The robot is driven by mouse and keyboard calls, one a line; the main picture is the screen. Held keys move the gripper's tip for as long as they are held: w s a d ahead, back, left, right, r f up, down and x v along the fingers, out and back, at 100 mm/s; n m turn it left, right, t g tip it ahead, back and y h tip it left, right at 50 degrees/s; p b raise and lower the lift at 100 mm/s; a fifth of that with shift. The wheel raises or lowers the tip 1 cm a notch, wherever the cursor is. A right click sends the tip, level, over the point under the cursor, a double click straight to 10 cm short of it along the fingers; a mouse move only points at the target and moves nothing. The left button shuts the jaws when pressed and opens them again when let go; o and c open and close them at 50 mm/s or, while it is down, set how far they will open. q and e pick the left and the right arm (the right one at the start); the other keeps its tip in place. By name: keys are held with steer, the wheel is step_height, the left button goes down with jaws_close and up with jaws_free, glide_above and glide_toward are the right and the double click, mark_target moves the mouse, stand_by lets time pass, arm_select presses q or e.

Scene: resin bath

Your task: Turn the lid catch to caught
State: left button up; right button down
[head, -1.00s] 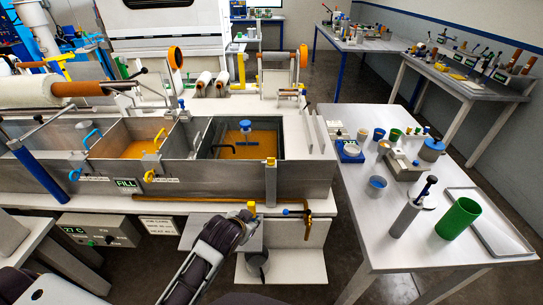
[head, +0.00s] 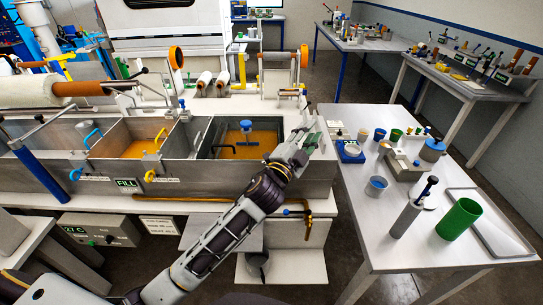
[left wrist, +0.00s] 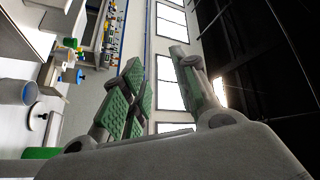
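My left gripper (head: 309,133) is raised over the front right corner of the resin bath (head: 322,172), its arm reaching across the bath's front wall. In the left wrist view its two green-padded fingers (left wrist: 160,80) stand apart with nothing between them. I cannot pick out the lid catch for certain. The upright post with a yellow top at the bath's front right is hidden behind my left arm. A blue T-shaped handle (head: 246,127) stands in the right-hand compartment, behind the arm. My right gripper is not in view.
A blue-handled valve (head: 288,212) and a brown pipe (head: 165,198) run along the bath's front below the arm. The white table (head: 345,185) at right holds cups, a green cylinder (head: 459,220) and a grey canister (head: 407,217). Floor shows between bath and table.

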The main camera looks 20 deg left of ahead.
arm_select(q)
steer(key=s+d+r+m+g+h, duration=0.2)
steer(key=d+r+m+g+h, duration=0.1)
steer(key=d+r+m+h, duration=0.35)
steer(key=s+d+r+m+g+h, duration=0.25)
steer(key=d+m+h, duration=0.4)
steer(key=m, duration=0.35)
steer(key=s+d+f+m+g+y, duration=0.1)
steer(key=s+d+f+m+g, duration=0.15)
steer(key=m+g, duration=0.5)
steer(key=s+d+f+m+g, duration=0.1)
steer(key=d+m+g, duration=0.2)
steer(key=m+g, duration=0.45)
steer(key=w+a+f+m+y, duration=0.4)
steer(key=a+f+m+y, duration=0.1)
steer(key=a+f+y, duration=0.4)
steer(key=w+a+r+y, duration=0.2)
steer(key=a+y, duration=0.2)
steer(key=a, duration=0.6)
steer(key=w+a+r+y, duration=0.3)
steer(key=a+y, duration=0.2)
steer(key=a, duration=0.6)
steer(key=shift+w+r+t, duration=0.15)
steer(key=shift+r+t, duration=0.1)
steer(key=shift+t, duration=0.2)
